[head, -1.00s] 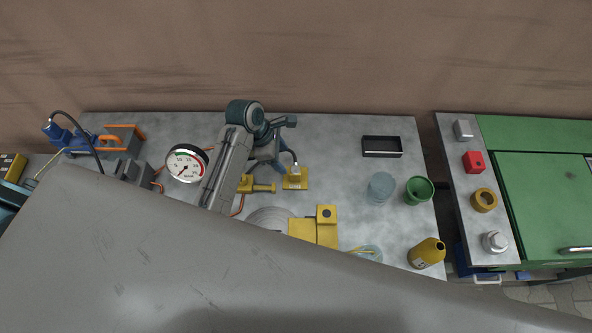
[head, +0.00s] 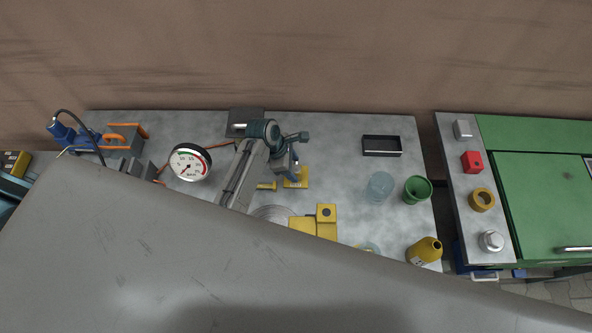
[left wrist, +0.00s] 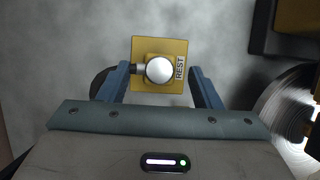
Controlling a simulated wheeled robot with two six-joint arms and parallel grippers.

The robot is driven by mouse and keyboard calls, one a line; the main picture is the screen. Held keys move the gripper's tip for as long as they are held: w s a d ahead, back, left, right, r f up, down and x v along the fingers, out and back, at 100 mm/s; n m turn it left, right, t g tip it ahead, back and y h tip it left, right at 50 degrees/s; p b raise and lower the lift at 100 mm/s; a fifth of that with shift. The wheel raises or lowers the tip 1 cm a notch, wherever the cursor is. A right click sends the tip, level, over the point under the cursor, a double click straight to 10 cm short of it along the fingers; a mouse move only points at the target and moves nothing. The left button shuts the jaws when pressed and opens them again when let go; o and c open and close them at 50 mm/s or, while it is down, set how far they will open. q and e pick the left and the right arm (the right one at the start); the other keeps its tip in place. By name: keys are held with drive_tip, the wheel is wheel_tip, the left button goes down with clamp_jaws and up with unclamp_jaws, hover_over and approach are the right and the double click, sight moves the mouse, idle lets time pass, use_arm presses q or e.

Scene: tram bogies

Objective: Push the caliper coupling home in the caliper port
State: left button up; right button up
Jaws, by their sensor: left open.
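A yellow rest block (left wrist: 175,48) marked REST lies below my left gripper (left wrist: 158,70) in the left wrist view. A round silver coupling (left wrist: 159,70), with a short stub to its left, sits over the block. The open blue jaws stand on either side of it, with gaps on both sides. In the head view my left gripper (head: 292,174) hangs over the rest block (head: 303,179), and the coupling is hidden there. The yellow caliper (head: 315,228), with a dark round opening on its raised part, is to the right and nearer. My right gripper is out of view.
A ribbed metal disc (head: 270,212) lies beside the caliper. A pressure gauge (head: 188,162) is to the left. A glass (head: 380,186), green cup (head: 417,190), yellow bottle (head: 424,251) and black tray (head: 381,146) stand on the right. A grey scratched beam (head: 200,270) hides the front.

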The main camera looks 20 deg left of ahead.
sight(296, 169)
use_arm(q)
drive_tip(key=shift+p+x, duration=0.4)
drive_tip(key=shift+x, duration=1.3)
drive_tip(key=c, duration=1)
